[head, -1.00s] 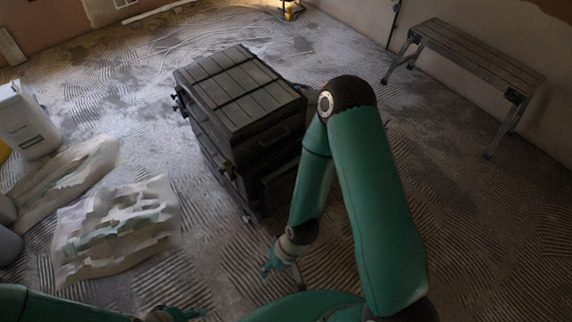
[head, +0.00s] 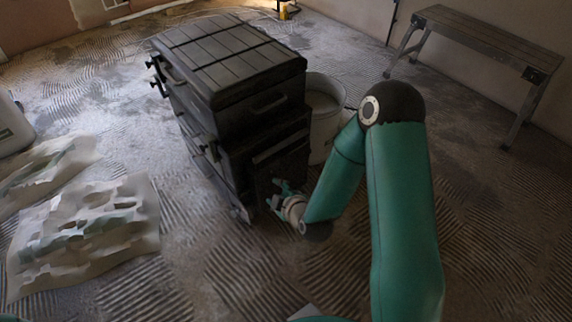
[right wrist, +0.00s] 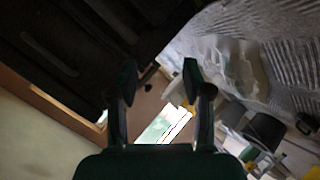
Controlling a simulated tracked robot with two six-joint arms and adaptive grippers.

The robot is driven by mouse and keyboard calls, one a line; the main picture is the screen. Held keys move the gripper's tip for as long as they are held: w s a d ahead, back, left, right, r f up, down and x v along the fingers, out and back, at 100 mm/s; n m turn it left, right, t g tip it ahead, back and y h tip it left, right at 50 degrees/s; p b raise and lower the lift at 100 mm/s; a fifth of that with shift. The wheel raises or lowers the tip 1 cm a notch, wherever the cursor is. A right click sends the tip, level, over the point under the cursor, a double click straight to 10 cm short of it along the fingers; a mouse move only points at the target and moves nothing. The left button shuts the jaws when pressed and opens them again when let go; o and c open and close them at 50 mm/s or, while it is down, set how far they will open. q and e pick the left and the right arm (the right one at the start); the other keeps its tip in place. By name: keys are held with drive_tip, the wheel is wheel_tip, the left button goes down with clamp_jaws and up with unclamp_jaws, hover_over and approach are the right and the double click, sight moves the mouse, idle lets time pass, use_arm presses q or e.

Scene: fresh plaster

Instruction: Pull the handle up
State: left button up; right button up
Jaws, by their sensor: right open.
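A black tool chest (head: 222,110) with a slatted lid stands on the floor in the head view. A paler-edged bar (head: 280,147) runs across the same side lower down. My right gripper (head: 276,196) is open beside the lower part of that side, below both bars. I cannot tell whether it touches the chest. In the right wrist view its two fingers (right wrist: 160,84) are apart with nothing held between them, and the dark chest (right wrist: 65,45) fills the upper left. My left gripper is out of view.
A pale bucket (head: 325,108) stands right behind the chest, close to my right arm. A wooden bench (head: 487,42) is along the right wall. Crumpled pale bags (head: 85,235) lie at the left. Ridged floor is clear in front of the chest.

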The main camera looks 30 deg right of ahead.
sight(283, 147)
drive_tip(key=shift+w+d+f+n+t+h+b, duration=0.85)
drive_tip(key=shift+w+d+n+t+h+b, duration=1.45)
drive_tip(key=shift+d+b, duration=2.2)
drive_tip(key=shift+n+g+y, duration=0.3)
drive_tip(key=shift+n, duration=0.1)
drive_tip(key=b+x, duration=0.1)
drive_tip(key=x, duration=0.3)
drive_tip(key=b+x, duration=0.1)
drive_tip(key=x, duration=0.3)
drive_tip(key=b+x, duration=0.1)
drive_tip(key=x, duration=0.4)
drive_tip(key=shift+s+f, duration=0.1)
drive_tip(key=shift+f, duration=0.15)
use_arm(q)
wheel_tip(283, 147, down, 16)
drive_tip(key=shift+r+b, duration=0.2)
drive_tip(key=shift+b, duration=0.1)
use_arm(e)
drive_tip(key=shift+w+d, duration=0.25)
drive_tip(key=shift+w, duration=0.4)
clamp_jaws()
